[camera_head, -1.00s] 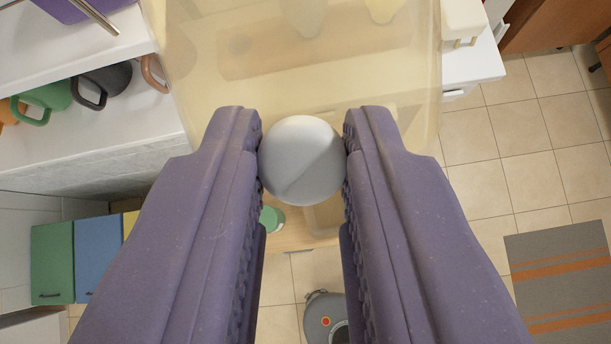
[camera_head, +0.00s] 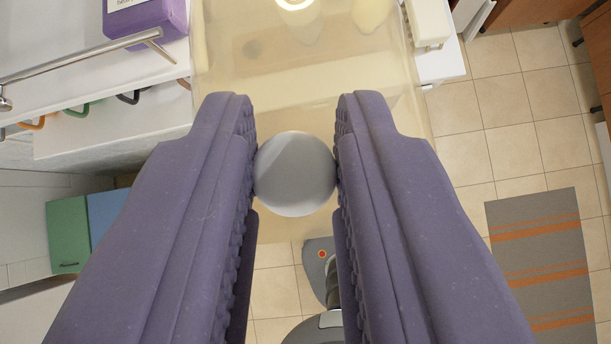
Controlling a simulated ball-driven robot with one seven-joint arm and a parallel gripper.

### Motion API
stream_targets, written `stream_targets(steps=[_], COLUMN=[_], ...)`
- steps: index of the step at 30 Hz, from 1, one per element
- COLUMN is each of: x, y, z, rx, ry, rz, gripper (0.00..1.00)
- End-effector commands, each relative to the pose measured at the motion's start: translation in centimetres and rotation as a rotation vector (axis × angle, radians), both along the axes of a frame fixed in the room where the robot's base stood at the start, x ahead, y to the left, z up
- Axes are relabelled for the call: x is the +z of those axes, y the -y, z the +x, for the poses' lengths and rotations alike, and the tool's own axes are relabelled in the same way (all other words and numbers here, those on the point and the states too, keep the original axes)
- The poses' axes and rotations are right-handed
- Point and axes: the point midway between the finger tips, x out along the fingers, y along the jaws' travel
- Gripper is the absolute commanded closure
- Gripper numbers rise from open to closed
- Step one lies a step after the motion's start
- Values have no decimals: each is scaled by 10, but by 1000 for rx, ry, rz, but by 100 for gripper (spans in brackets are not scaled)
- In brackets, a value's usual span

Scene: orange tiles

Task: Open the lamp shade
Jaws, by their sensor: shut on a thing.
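The lamp shade is a large, see-through, pale yellow cover (camera_head: 345,85) that fills the upper middle of the view. A round grey-white knob (camera_head: 295,174) sits at its near edge. My purple gripper (camera_head: 295,165) is shut on the knob, with one finger touching it on each side. Through the shade I see a pale round shape (camera_head: 296,3) at the top and a cream shape (camera_head: 370,12) beside it. Their details are blurred by the cover.
Green (camera_head: 67,232) and blue (camera_head: 106,212) cabinet fronts stand lower left. A grey and orange rug (camera_head: 540,265) lies on the open tiled floor at right.

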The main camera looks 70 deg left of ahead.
Motion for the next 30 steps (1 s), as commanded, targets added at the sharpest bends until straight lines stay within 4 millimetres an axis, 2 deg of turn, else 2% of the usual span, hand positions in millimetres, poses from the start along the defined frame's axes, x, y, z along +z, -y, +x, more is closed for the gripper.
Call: stream_targets(steps=[17,18,21,30], x=[1,1,1,4], y=[-2,-2,-1,0], z=[-5,-5,-5,-6], rx=[2,2,2,1], ry=[-45,-45,-44,-40], rz=[-8,-8,-9,-9], gripper=[100,71,52,52])
